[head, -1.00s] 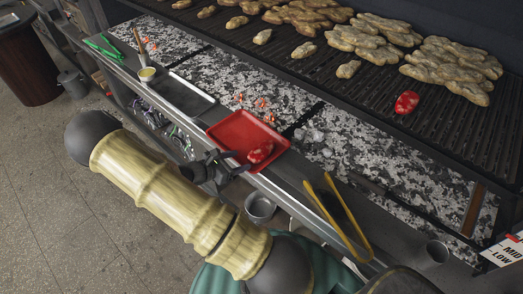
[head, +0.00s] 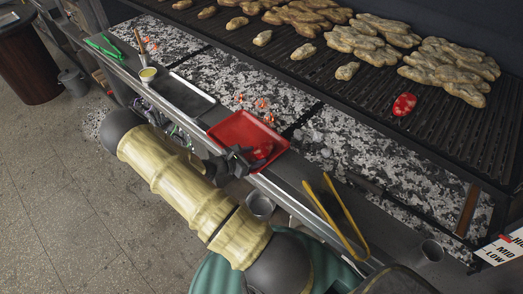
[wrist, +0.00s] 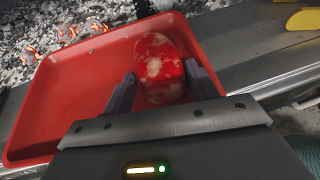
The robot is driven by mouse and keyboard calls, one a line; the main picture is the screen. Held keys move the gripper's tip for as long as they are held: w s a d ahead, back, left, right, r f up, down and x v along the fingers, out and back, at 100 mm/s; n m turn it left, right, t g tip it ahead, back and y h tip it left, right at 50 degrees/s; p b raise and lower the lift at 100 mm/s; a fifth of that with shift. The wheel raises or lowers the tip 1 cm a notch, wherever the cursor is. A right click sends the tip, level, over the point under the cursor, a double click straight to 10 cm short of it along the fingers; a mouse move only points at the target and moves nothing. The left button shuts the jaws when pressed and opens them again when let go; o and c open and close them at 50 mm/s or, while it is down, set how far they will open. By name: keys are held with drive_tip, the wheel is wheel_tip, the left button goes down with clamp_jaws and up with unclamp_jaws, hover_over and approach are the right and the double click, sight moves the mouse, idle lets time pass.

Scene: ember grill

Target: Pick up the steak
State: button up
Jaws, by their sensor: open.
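A raw red steak with pale marbling (wrist: 159,68) lies on a red tray (wrist: 70,95). In the head view the steak (head: 263,151) is at the tray's lower right, partly hidden by my gripper, and the tray (head: 236,125) rests on the grill's front ledge. My gripper (wrist: 160,83) is open, with one finger on each side of the steak's near part in the wrist view. I cannot tell whether the fingers touch it. A second red steak (head: 404,104) lies on the grill grate.
Yellow tongs (head: 338,215) lie on the ledge right of the tray, with a metal cup (head: 260,205) near them. A metal tray (head: 187,97) and green tongs (head: 104,47) are to the left. Many browned pieces (head: 375,40) cover the grate (head: 330,80).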

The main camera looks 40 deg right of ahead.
drive_tip(key=shift+c, duration=0.2)
idle(0.3)
drive_tip(key=c, duration=0.7)
drive_tip(key=shift+o, duration=0.2)
wheel_tip(320, 180, up, 10)
drive_tip(key=shift+b, duration=0.65)
